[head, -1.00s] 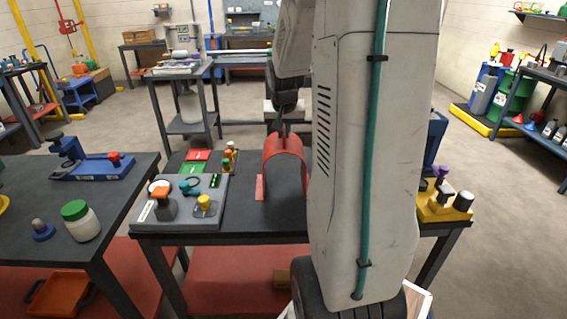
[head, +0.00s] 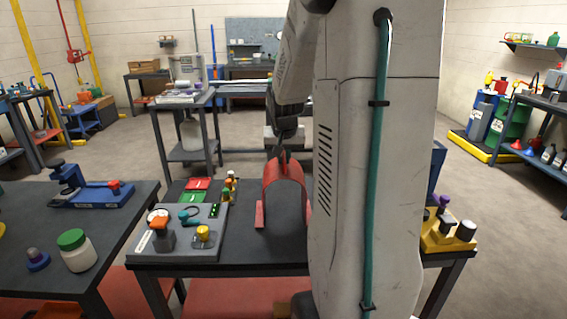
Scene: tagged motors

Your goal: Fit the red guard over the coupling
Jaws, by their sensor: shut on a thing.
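The red guard (head: 288,172) is an arched cover with a flat foot at its lower left. It is upright over the dark table (head: 245,252), left of my arm. My gripper (head: 283,154) is shut on the top of the guard. I cannot tell whether the guard's feet touch the table or hang just above it. The coupling cannot be made out; the guard or my arm may hide it.
A grey panel (head: 187,248) with knobs stands left of the guard, with red and green trays (head: 197,184) behind it. A yellow holder (head: 437,240) is at the table's right end. My arm hides much of the table's right half.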

